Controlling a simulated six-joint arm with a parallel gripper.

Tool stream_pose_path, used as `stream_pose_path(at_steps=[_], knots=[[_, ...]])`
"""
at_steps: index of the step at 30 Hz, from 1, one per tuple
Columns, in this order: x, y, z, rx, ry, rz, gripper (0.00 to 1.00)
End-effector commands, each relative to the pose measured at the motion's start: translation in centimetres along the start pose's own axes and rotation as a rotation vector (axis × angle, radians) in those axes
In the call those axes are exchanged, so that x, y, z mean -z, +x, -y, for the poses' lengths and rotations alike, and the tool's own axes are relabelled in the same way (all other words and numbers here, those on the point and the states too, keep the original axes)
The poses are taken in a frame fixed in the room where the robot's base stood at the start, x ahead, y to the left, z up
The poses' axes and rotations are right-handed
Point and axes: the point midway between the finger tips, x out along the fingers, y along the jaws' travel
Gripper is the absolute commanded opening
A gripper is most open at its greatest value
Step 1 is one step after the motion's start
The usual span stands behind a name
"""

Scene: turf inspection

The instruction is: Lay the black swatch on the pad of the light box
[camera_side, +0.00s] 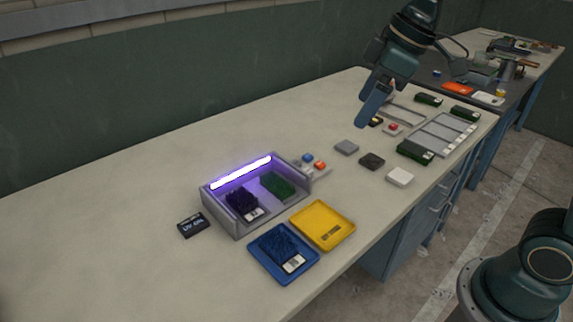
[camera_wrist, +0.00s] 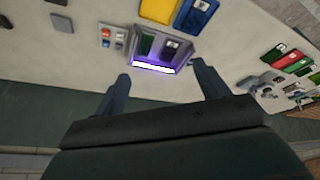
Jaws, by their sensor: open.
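The light box (camera_side: 236,229) stands on the bench with its violet tube lit along the back. A black swatch (camera_side: 241,202) with a white label lies in its left part, tinted purple by the light. A green swatch (camera_side: 278,186) lies in the right part. The pad is largely covered; I cannot tell its exact edges. The wrist view shows the light box with the black swatch (camera_wrist: 170,48) and green swatch (camera_wrist: 147,45) inside. My gripper (camera_side: 372,112) is high above the bench, right of and behind the box. Its fingers (camera_wrist: 162,80) are apart and empty.
A blue tray (camera_side: 257,266) holding a blue labelled swatch and an empty yellow tray (camera_side: 345,218) are in front of the box. A UV card (camera_side: 194,225) lies left. A button panel (camera_side: 312,166) and grey, dark and white blocks (camera_side: 400,177) are right. The bench's left is clear.

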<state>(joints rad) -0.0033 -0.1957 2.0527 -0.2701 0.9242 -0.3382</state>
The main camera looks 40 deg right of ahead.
Motion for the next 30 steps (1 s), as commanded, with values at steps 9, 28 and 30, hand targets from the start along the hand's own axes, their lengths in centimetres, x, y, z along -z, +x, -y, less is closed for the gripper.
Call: stream_pose_path(at_steps=[9,28,30], knots=[[-7.5,-2.5,2.3,-0.104,0.263,-0.042,0.73],[-15.6,-2.5,4.3,-0.2,0.548,-0.1,0.73],[-15.6,-2.5,4.3,-0.2,0.547,-0.1,0.73]])
